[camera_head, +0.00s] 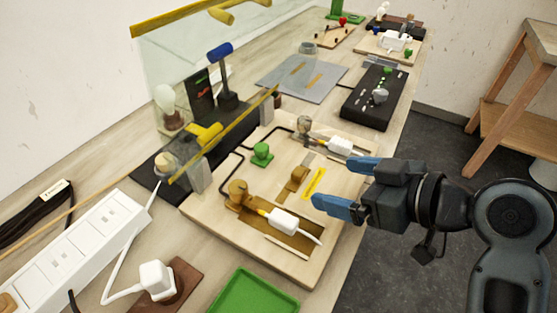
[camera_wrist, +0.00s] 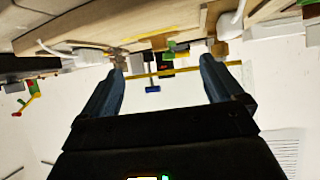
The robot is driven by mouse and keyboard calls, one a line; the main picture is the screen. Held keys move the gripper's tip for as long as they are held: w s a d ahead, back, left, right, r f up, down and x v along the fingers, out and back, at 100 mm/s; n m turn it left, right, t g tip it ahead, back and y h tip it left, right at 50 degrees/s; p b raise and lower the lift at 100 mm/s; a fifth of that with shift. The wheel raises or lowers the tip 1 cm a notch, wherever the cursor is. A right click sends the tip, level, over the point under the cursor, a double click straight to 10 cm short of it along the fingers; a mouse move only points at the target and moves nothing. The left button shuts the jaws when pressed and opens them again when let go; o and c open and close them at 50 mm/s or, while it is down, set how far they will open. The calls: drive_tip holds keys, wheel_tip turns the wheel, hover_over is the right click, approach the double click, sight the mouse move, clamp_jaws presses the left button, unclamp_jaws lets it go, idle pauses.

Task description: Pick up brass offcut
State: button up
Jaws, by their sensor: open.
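A flat yellow strip (camera_head: 314,183) lies on the wooden board (camera_head: 270,262), just left of my gripper (camera_head: 336,182). It may be the brass offcut, but I cannot tell for sure. A brown-gold block (camera_head: 297,178) stands beside it on the board. My gripper has its blue fingers apart with nothing between them, over or near the right edge of the board. In the wrist view, my gripper (camera_wrist: 163,62) is also open and empty, and a yellow strip (camera_wrist: 145,35) shows on the board beyond the fingertips.
White plugs (camera_head: 284,220) with cables sit on the board, near a green knob (camera_head: 262,152). A clear panel with yellow edges (camera_head: 225,135) stands at the left. A green tray (camera_head: 255,295) and a white power strip (camera_head: 75,250) are in front. Open floor lies right.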

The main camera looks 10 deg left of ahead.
sight(302, 173)
drive_tip(key=shift+w+a+f, duration=0.2)
drive_tip(key=shift+w+a, duration=0.15)
drive_tip(key=shift+a, duration=0.2)
drive_tip(key=shift+w+a+f, duration=0.15)
drive_tip(key=shift+w+a, duration=0.15)
drive_tip(key=shift+a, duration=0.25)
drive_tip(key=shift+p+x, duration=0.5)
drive_tip(key=shift+x, duration=2.5)
drive_tip(key=shift+r, duration=0.1)
drive_tip(key=c, duration=1)
